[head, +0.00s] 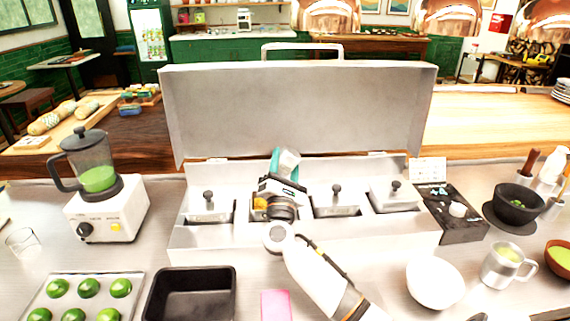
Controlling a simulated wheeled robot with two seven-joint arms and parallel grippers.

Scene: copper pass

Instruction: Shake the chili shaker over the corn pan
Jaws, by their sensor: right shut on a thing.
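My right gripper (282,183) reaches over the steel pan station from the front and is shut on a pale, partly see-through shaker with a teal part (289,162). The shaker is tilted and above the second well from the left. The gripper hides much of it, and I cannot see whether anything falls from it. Yellow-orange corn shows in the corn pan (260,203) in that well, mostly hidden behind my gripper and wrist. My left gripper is not in view.
Lidded pans (208,208) fill the station's other wells. Its raised lid (297,110) stands behind. A blender (100,190), a black tray (190,295) and a tray of green limes (84,292) are left. A white bowl (434,284), a metal cup (506,266) and a dark mortar (517,203) are right.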

